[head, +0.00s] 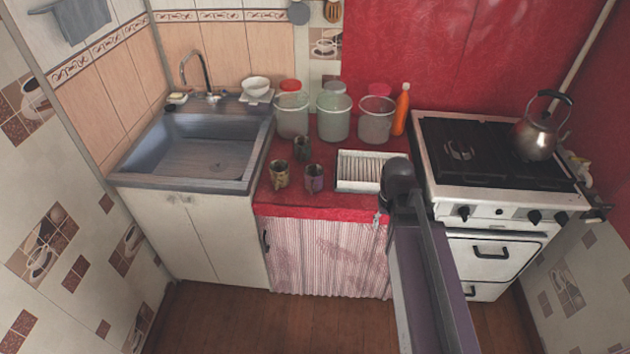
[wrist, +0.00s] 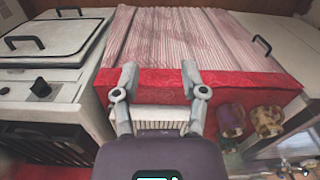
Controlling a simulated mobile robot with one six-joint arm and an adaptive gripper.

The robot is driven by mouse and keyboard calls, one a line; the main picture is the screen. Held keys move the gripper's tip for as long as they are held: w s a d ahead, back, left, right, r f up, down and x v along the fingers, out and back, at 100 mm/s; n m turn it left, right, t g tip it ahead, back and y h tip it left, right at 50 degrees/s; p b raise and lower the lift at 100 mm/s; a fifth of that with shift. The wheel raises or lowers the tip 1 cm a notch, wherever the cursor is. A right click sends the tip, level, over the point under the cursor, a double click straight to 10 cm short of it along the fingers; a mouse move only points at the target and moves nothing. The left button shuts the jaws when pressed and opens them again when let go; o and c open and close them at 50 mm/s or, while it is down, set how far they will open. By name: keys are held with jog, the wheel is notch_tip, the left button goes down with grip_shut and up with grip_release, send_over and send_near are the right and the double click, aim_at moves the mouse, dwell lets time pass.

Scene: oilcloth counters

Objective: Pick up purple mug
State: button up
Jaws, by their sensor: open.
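The purple mug (head: 314,179) stands upright on the red counter, near its front edge. It also shows in the wrist view (wrist: 231,118), to the right of my gripper. A yellowish patterned mug (head: 280,176) stands just left of it, and a dark mug (head: 302,149) stands behind. The yellowish mug also shows in the wrist view (wrist: 267,122). My gripper (wrist: 159,72) is open and empty, its two fingers apart above the white rack (wrist: 160,126). It is apart from the purple mug. In the head view I cannot make out my gripper's fingers.
The white ribbed rack (head: 345,171) lies right of the mugs. Several glass jars (head: 333,122) and an orange bottle (head: 402,110) stand behind. The sink (head: 195,155) is at left. The stove (head: 500,190) with a kettle (head: 537,140) is at right.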

jog(key=w+a+r+n+p, duration=0.1)
jog(key=w+a+r+n, duration=0.15)
jog(key=w+a, duration=0.9)
jog(key=n+p, duration=0.1)
jog(key=n, duration=0.2)
send_over(311, 186)
jog(key=shift+s+a, duration=0.1)
notch_tip(311, 186, down, 8)
jog(key=b, duration=0.8)
jog(key=shift+f, duration=0.25)
jog(key=shift+f+b, duration=2.6)
jog(key=shift+b, duration=0.1)
grip_shut()
